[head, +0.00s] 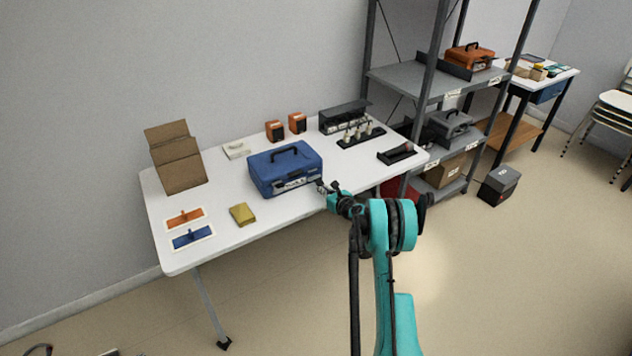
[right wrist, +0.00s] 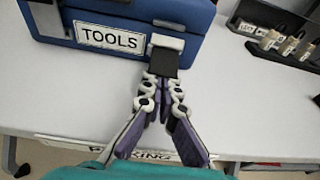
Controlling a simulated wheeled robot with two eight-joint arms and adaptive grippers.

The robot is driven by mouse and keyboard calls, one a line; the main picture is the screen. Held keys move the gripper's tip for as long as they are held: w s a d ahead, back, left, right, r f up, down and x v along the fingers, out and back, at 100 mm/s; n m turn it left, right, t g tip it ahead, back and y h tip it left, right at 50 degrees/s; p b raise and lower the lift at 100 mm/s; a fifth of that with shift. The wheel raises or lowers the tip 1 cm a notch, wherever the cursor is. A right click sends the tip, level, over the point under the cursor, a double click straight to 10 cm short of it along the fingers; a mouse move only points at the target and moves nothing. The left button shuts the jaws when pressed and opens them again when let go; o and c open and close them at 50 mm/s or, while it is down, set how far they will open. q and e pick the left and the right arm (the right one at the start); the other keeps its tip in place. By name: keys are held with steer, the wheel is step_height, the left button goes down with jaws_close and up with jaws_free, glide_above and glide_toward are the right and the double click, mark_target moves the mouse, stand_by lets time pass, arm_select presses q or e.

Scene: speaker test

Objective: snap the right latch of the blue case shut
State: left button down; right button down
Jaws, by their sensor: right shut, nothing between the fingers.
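The blue case (head: 285,170) stands with its lid down on the white table, black handle on top. In the right wrist view its front (right wrist: 110,45) carries a TOOLS label (right wrist: 110,39). The right latch (right wrist: 168,42) shows as a pale piece right of the label; its lower part is hidden by my fingertips, and I cannot tell whether it is closed. My right gripper (right wrist: 162,75) is shut and empty, its tips at this latch, perhaps touching. It also shows in the head view (head: 322,187) at the case's front right corner. My left gripper is not in view.
On the table (head: 250,235) are a yellow pouch (head: 242,214), a cardboard box (head: 176,160), two orange-and-black boxes (head: 275,131), a black holder (head: 361,138) and a dark tray (head: 397,154). A grey rack (head: 400,80) stands at right. The table in front of the case is clear.

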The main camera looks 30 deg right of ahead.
steer(key=s, duration=0.7)
steer(key=shift+d+b, duration=0.15)
steer(key=shift+b, duration=0.2)
stand_by(0.6)
steer(key=a+r+m+t+h, duration=0.3)
steer(key=r+m, duration=0.5)
steer(key=r, duration=1)
steer(key=s+a+r+m+g+h, duration=0.1)
steer(key=s+a+r+m+h, duration=0.15)
steer(key=r+m, duration=0.4)
steer(key=s+a+r+m+g+h, duration=0.1)
steer(key=s+r+m+h, duration=0.1)
steer(key=s+r+m, duration=0.4)
steer(key=s+a+f+m+g+y, duration=0.2)
steer(key=s+a+f+m+g, duration=0.1)
steer(key=s+a+f+m, duration=0.2)
steer(key=s+a+f+m+g+y, duration=0.2)
steer(key=s+a+f+m, duration=0.3)
steer(key=s+a, duration=0.4)
steer(key=s+a+f+m+g+y, duration=0.2)
steer(key=s+a+f+m+g, duration=0.2)
steer(key=s, duration=1)
steer(key=a+m, duration=0.2)
steer(key=a, duration=0.1)
steer(key=shift+s+f+y, duration=0.25)
steer(key=shift+f+y, duration=0.1)
steer(key=shift+f, duration=0.05)
